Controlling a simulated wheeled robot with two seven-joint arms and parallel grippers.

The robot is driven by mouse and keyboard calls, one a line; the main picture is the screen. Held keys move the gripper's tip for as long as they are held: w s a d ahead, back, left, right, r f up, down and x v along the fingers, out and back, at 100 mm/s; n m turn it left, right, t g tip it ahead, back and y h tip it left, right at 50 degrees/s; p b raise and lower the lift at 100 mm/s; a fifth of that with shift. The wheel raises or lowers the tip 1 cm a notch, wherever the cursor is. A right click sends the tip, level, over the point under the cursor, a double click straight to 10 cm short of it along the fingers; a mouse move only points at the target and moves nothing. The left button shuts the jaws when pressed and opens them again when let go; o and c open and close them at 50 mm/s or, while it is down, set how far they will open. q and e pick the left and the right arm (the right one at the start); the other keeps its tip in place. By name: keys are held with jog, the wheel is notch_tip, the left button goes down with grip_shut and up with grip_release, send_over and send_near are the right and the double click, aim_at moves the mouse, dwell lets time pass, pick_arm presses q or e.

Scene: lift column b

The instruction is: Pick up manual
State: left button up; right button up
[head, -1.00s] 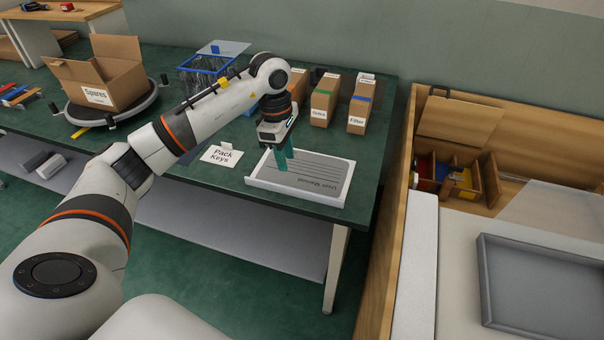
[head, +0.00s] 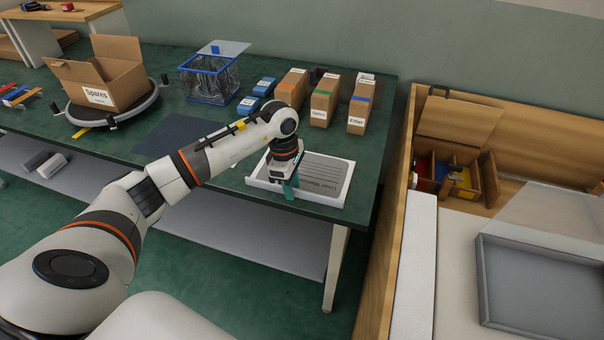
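The grey user manual (head: 322,174) lies flat in a shallow white tray (head: 347,188) near the front right corner of the green table. My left gripper (head: 290,190) points down over the tray's front part, with its teal fingertips at or just above the manual's front edge. The wrist covers part of the manual and its printed title. I cannot tell whether the fingers touch the manual or how far apart they are. My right gripper is not in view.
Tan boxes (head: 325,100) and small blue boxes (head: 264,86) stand behind the tray. A blue-rimmed wire basket (head: 208,80) and an open Spares carton (head: 105,72) on a turntable are further left. A wooden crate (head: 393,225) stands right of the table.

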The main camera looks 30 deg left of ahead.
pick_arm(q)
grip_shut()
jog(key=shift+r, duration=0.15)
